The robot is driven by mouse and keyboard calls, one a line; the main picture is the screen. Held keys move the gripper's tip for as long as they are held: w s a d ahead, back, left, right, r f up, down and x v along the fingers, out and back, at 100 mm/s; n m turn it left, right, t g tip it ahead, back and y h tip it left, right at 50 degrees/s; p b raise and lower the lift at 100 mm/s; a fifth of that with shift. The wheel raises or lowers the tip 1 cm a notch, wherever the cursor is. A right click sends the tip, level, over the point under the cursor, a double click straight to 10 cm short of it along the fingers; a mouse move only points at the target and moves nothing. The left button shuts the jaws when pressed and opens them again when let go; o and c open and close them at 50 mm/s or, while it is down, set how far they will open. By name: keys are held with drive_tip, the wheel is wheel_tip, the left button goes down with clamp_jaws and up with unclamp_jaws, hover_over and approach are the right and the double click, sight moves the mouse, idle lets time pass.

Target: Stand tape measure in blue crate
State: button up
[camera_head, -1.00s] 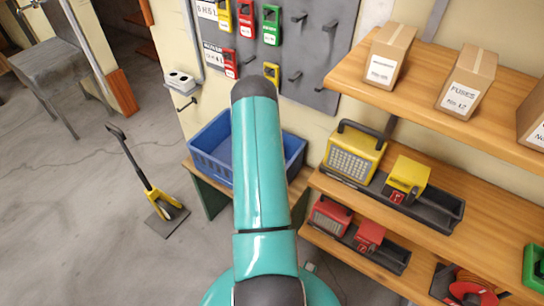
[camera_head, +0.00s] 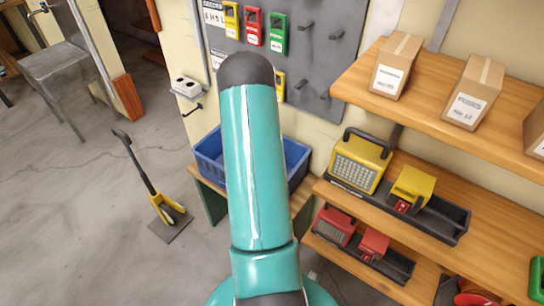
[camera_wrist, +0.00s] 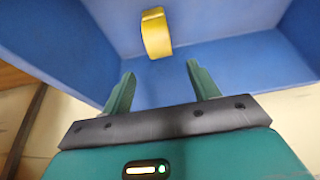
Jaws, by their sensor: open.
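The blue crate (camera_head: 297,160) stands on a small wooden bench in the head view, partly hidden behind my arm. Its blue walls and floor fill much of the wrist view (camera_wrist: 225,68). A small yellow thing, which looks like the tape measure (camera_wrist: 156,36), is inside the crate against the blue. It appears upright, but I cannot tell exactly what it rests on. My gripper (camera_wrist: 161,78) points into the crate with its two green fingers apart and nothing between them. The yellow thing lies beyond the fingertips, apart from them.
Wooden shelves to the right hold cardboard boxes (camera_head: 394,66), a yellow lamp-like unit (camera_head: 360,160) and a red one (camera_head: 335,226). A grey pegboard (camera_head: 330,45) hangs behind the crate. A yellow-footed stand (camera_head: 168,210) is on the floor at left. Open floor lies at left.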

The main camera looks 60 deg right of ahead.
drive_tip(key=w+a+r+n+t, duration=0.1)
drive_tip(key=w+a+r+n, duration=0.2)
drive_tip(key=w+a+r, duration=0.45)
drive_tip(key=w+a+r+n+t, duration=0.15)
drive_tip(key=w+a+r, duration=0.25)
drive_tip(key=a+r, duration=0.65)
drive_tip(key=a+r+n+t, duration=0.1)
drive_tip(key=a+r+n, duration=0.5)
drive_tip(key=a+r, duration=0.75)
drive_tip(key=s+a+r+n+t+y, duration=0.1)
drive_tip(key=s+a+r+n+y, duration=0.1)
drive_tip(key=s+a, duration=0.4)
drive_tip(key=s+a+r+n+t+y, duration=0.1)
drive_tip(key=s+a+r+n, duration=0.3)
drive_tip(key=a, duration=1.3)
drive_tip(key=s+n+y, duration=0.1)
drive_tip(key=s+n, duration=0.1)
drive_tip(key=n, duration=0.1)
drive_tip(key=shift+s+t+y, duration=0.25)
drive_tip(key=shift+t+y, duration=0.05)
drive_tip(key=shift+t, duration=0.05)
